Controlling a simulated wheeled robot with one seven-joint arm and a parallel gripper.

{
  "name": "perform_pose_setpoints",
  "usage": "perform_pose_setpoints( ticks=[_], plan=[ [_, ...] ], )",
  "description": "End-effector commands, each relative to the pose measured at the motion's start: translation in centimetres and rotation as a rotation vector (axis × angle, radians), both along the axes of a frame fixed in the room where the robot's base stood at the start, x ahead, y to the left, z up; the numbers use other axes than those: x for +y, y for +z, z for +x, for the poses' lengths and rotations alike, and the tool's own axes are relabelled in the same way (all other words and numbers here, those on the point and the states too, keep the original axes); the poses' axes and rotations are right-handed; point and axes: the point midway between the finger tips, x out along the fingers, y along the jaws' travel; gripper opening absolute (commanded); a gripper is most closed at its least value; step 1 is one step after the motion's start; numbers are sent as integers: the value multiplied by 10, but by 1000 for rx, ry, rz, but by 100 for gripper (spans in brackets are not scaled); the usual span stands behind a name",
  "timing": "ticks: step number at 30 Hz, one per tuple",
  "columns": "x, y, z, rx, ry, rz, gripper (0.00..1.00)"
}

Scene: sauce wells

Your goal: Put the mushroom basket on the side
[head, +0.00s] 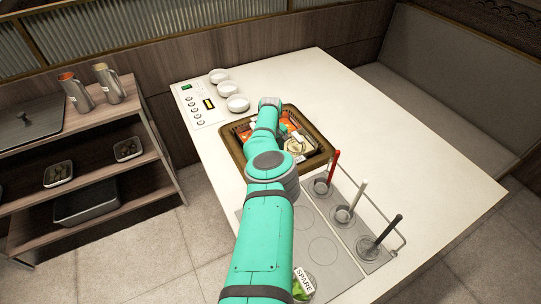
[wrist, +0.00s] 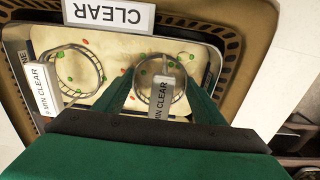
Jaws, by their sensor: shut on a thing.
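The hot pot (head: 238,158) is a brown-rimmed pot set in the white table, partly hidden by my arm. In the wrist view its pale broth (wrist: 122,48) holds floating green and red bits. My gripper (wrist: 158,75) is over the broth, its fingers on either side of a round wire basket (wrist: 148,72) with a white tag reading MIN CLEAR (wrist: 162,98). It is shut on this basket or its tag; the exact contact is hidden. A second wire basket (wrist: 98,68) with a similar tag (wrist: 47,88) sits to its left. I cannot tell which holds mushrooms.
Beside the pot, a grey plate (head: 345,240) has round wells and a rail, with red (head: 333,165), white (head: 358,195) and black (head: 388,230) handles. A SPARE label (head: 304,280) is at the front. Three white bowls (head: 237,103) stand behind. The table's right is clear.

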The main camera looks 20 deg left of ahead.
Motion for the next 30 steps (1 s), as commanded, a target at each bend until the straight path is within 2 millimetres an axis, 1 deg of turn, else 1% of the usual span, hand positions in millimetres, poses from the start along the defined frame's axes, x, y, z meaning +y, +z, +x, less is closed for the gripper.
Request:
perform_pose_setpoints(
  ticks=[10, 11, 12, 13, 18, 20, 22, 30],
  plan=[
    [0, -2, 0, -1, 0, -1, 37],
    [0, -2, 0, -1, 0, -1, 71],
    [0, -2, 0, -1, 0, -1, 80],
    [0, -2, 0, -1, 0, -1, 86],
    [0, -2, -1, 0, 0, 0, 86],
    [0, -2, -1, 1, 1, 0, 95],
    [1, -2, -2, 2, 1, 0, 99],
    [5, -3, -3, 4, 5, 2, 99]
  ],
)
